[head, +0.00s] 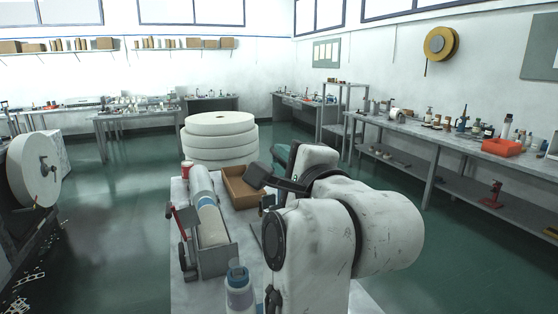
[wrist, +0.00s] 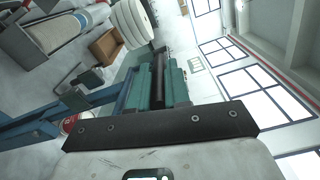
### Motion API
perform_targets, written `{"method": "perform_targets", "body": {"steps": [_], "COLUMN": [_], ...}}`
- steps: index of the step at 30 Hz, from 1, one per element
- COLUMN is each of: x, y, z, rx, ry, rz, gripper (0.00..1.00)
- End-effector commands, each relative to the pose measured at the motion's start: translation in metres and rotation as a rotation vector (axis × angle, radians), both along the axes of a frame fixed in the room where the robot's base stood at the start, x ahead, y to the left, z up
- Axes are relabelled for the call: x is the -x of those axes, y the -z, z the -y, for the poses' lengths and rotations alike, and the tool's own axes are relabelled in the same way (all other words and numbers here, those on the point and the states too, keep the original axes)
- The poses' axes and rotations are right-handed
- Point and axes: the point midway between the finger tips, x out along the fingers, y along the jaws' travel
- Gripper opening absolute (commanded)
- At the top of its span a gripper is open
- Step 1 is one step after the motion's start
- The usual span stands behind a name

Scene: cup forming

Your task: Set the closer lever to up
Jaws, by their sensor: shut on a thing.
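My gripper (wrist: 159,70) shows in the wrist view as two teal fingers in front of a dark mounting bar. The fingers are shut on a dark upright rod (wrist: 159,84), which looks like the closer lever's handle. Its lower end is hidden behind the mounting bar, so I cannot tell how the lever is set. A blue metal frame (wrist: 62,114) runs beside the fingers on the left; I cannot tell whether it joins the rod. In the head view my arm hides most of the gripper and the closer.
A trough with a paper roll (head: 212,222) stands on the bench, with a brown open box (head: 238,188) beside it. Large white rolls (head: 220,140) stand behind. A red-and-white can (wrist: 70,124) sits near the blue frame.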

Motion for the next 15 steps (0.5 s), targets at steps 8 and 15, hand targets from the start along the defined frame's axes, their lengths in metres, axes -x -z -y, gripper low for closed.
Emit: {"method": "perform_targets", "body": {"steps": [8, 15], "x": [-0.001, -0.0009], "y": [0.0006, 0.0005], "z": [0.0036, 0.0034], "rx": [-0.004, -0.003], "ry": [0.006, 0.006], "rz": [-0.003, -0.002], "gripper": [0.0, 0.32]}}
